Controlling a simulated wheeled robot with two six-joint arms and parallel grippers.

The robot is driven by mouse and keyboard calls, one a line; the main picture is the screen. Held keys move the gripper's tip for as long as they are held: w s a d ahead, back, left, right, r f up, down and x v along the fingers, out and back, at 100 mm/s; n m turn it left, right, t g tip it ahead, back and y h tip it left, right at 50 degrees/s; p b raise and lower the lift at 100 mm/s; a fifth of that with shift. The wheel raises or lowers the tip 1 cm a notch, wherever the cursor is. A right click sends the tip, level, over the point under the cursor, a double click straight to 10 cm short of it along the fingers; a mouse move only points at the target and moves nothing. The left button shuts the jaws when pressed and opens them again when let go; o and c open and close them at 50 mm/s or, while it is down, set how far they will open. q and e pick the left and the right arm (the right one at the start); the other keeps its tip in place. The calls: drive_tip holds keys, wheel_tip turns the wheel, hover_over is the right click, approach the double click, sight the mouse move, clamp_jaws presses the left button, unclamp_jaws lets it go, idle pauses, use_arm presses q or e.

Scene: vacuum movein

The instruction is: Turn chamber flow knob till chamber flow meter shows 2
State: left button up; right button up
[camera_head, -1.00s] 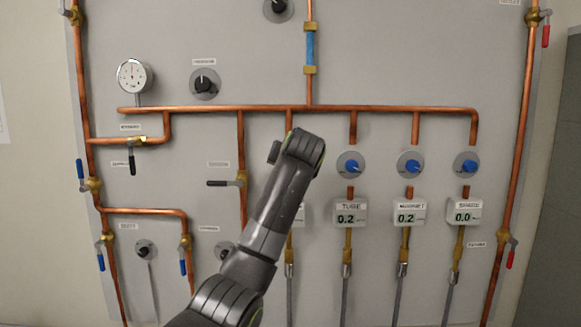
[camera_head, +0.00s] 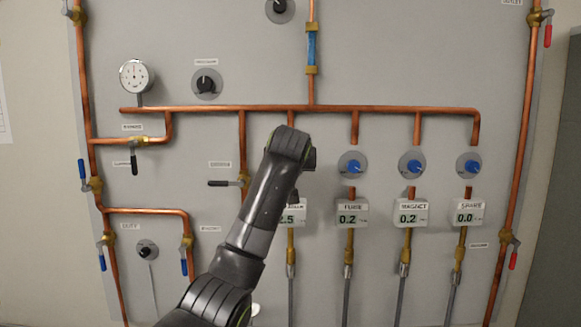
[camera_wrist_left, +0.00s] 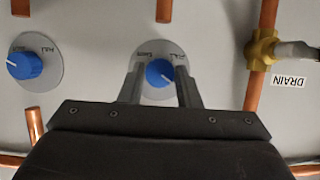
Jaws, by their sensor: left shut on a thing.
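The chamber flow knob (camera_wrist_left: 160,73) is blue on a round grey plate, in the middle of the left wrist view. My left gripper (camera_wrist_left: 158,80) has its two fingers on either side of this knob and is shut on it. In the head view my left arm hides the knob and the fingertips. The chamber flow meter (camera_head: 293,215) is a white box just below my wrist. Its display seems to read 2.5, with its left part and label partly covered by my arm. My right gripper is not in view.
To the right are similar blue knobs (camera_head: 352,163) above the tube (camera_head: 352,212), magnet (camera_head: 411,213) and third (camera_head: 468,213) meters, reading 0.2, 0.2 and 0.0. The drain valve (camera_wrist_left: 263,50) is beside my gripper. A copper pipe (camera_head: 380,109) runs above.

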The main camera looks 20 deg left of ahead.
use_arm(q)
drive_tip(key=shift+f, duration=0.1)
drive_tip(key=o, duration=1)
drive_tip(key=shift+c, duration=0.2)
drive_tip(key=b+v, duration=0.7)
drive_tip(key=v, duration=1)
drive_tip(key=shift+s+b, duration=0.15)
drive_tip(key=shift+b, duration=0.2)
